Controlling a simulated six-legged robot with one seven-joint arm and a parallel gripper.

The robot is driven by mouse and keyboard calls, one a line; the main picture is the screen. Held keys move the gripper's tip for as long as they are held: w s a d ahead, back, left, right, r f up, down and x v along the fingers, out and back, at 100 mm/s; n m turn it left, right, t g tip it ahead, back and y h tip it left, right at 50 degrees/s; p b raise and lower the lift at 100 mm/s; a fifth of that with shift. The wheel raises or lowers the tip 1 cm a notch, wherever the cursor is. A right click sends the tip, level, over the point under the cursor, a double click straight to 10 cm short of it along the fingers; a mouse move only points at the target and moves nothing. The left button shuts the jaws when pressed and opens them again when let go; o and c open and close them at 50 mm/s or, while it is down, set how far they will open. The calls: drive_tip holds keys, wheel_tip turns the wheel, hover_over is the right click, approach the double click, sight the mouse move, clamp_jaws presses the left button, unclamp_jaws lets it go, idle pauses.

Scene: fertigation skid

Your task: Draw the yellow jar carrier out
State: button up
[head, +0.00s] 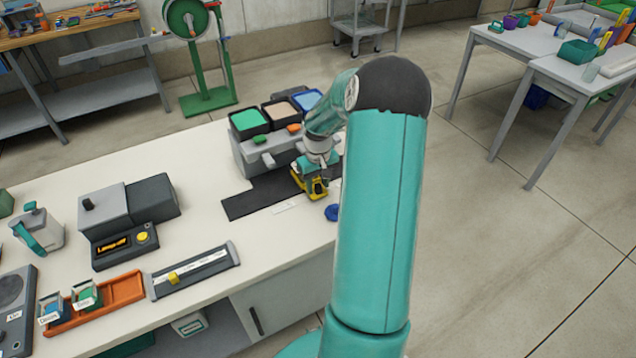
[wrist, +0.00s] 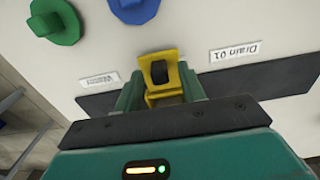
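The yellow jar carrier (head: 317,188) is low at the front of the grey dosing unit, over a dark strip on the white bench. In the wrist view its yellow upright part (wrist: 166,78), with a dark opening, stands between my fingers. My gripper (wrist: 163,85) has a teal finger close against each side of it, with no clear gap. In the head view my gripper (head: 312,170) points down at the carrier, and my arm hides part of the unit. Any jar in the carrier is hidden.
The grey unit (head: 262,150) carries green, beige and blue trays. A blue knob (head: 332,212) and a green knob (wrist: 55,20) are close by. The dark strip (head: 245,203) is bare to the left. A grey console (head: 125,212) and a slider box (head: 192,270) stand farther left.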

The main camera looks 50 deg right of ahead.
clamp_jaws()
drive_tip(key=w+a, duration=0.2)
drive_tip(key=a, duration=0.5)
drive_tip(key=w+a, duration=0.2)
drive_tip(key=a, duration=0.5)
drive_tip(key=w+a, duration=0.3)
drive_tip(key=a, duration=0.4)
drive_tip(key=shift+a, duration=0.2)
drive_tip(key=shift+a, duration=0.1)
unclamp_jaws()
drive_tip(key=shift+r, duration=0.1)
